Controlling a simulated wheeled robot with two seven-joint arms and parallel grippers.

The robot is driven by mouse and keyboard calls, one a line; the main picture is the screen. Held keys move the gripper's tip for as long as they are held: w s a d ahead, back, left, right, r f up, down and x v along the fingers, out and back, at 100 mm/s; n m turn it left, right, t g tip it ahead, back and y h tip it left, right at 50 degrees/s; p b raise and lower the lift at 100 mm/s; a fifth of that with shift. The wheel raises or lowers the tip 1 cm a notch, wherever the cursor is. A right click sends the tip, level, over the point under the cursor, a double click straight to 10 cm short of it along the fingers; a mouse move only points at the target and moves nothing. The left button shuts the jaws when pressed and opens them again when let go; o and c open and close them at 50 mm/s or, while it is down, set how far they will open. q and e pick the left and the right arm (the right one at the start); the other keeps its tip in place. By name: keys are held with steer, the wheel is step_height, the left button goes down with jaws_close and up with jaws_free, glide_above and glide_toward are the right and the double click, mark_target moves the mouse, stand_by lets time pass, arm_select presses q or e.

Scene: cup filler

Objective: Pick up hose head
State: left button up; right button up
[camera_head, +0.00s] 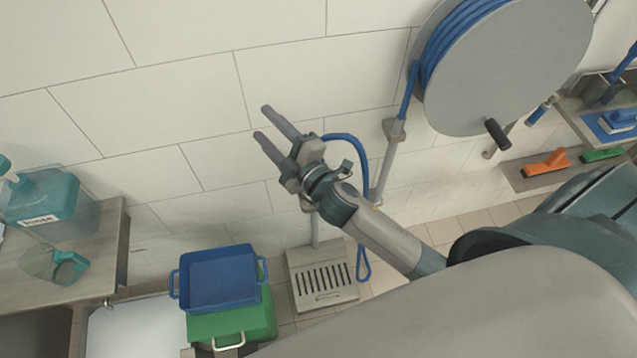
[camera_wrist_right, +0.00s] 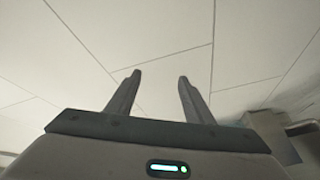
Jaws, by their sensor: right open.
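A blue hose (camera_head: 407,92) runs down from a large grey wall reel (camera_head: 510,70) to a bracket (camera_head: 393,130) on a slanted pipe. A blue hose loop (camera_head: 363,268) hangs lower down, behind my right arm. I cannot make out a hose head; it may be hidden behind my right gripper or wrist. My right gripper (camera_head: 263,122) is open and empty in front of the tiled wall, left of the hose. In the right wrist view its two fingers (camera_wrist_right: 160,76) stand apart with only wall between them. My left gripper is not in view.
A blue tray (camera_head: 218,278) sits on a green crate (camera_head: 230,325), beside a grated grey base (camera_head: 322,285). A counter (camera_head: 95,265) with a teal container (camera_head: 42,200) and a clear jug (camera_head: 50,262) is at left. Brushes (camera_head: 547,164) lie on a right shelf.

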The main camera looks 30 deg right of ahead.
steer(key=s+a+r+n+g+y, duration=0.2)
steer(key=a+r+n+g+y, duration=0.3)
steer(key=a+r+n+y, duration=1)
steer(key=s+a+f+n+g, duration=0.25)
steer(key=f+n+g, duration=0.45)
steer(key=n, duration=0.5)
steer(key=d+f+n+g+h+p, duration=0.1)
steer(key=d+f+n+g+h, duration=0.5)
steer(key=d+f+n+h, duration=0.45)
steer(key=w+d+h, duration=0.2)
steer(key=d+h, duration=0.2)
steer(key=d, duration=0.5)
steer(key=w+d+f+n+h, duration=0.1)
steer(key=d+h, duration=0.3)
steer(key=d, duration=0.6)
steer(key=shift+w+f, duration=0.2)
steer(key=shift+w, duration=0.15)
steer(key=shift+a+f, duration=0.1)
steer(key=shift+f, duration=0.05)
